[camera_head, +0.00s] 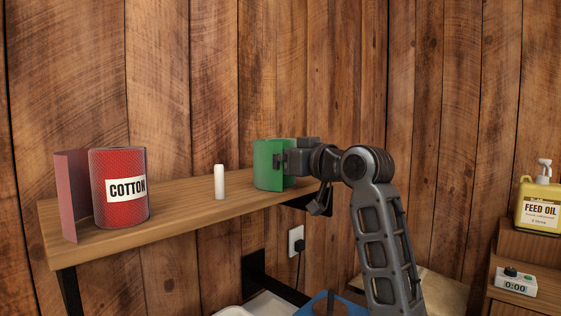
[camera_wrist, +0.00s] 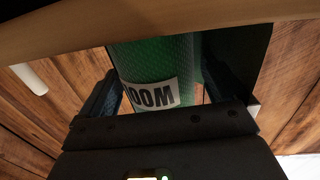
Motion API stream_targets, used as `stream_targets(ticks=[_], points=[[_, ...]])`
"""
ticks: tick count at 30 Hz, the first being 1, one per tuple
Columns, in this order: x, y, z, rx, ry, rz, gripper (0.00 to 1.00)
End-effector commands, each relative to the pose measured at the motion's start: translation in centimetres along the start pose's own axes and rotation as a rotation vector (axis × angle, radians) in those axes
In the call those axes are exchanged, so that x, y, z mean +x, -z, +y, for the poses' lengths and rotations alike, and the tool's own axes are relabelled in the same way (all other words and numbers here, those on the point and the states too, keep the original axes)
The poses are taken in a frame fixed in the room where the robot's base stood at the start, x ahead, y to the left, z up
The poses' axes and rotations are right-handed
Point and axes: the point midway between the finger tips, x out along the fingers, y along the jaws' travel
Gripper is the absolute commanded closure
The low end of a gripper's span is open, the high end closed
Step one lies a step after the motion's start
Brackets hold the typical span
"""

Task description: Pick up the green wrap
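The green wrap (camera_head: 266,165) stands upright at the right end of the wooden shelf, apparently resting on it. My gripper (camera_head: 282,161) reaches it from the right, with a dark finger in front of its side. In the wrist view the green wrap (camera_wrist: 150,62) shows between the two fingers of my gripper (camera_wrist: 160,75), with part of a white label in black letters. The fingertips are close to both its sides; I cannot tell whether they press on it. Its far side is hidden.
A red COTTON roll (camera_head: 120,188) with a loose flap stands at the shelf's left end. A small white cylinder (camera_head: 219,182) stands between it and the wrap. A yellow feed oil jug (camera_head: 539,206) and a timer (camera_head: 516,281) are at right.

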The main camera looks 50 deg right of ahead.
Motion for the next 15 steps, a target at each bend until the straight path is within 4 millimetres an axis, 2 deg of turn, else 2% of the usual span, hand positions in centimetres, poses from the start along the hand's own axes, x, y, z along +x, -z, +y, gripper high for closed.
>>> stream_targets(ticks=[2, 15], points=[[-0.02, -0.01, 0.01, 0.000, 0.000, 0.000, 0.10], [-0.04, -0.01, 0.02, 0.000, 0.000, 0.000, 0.52]])
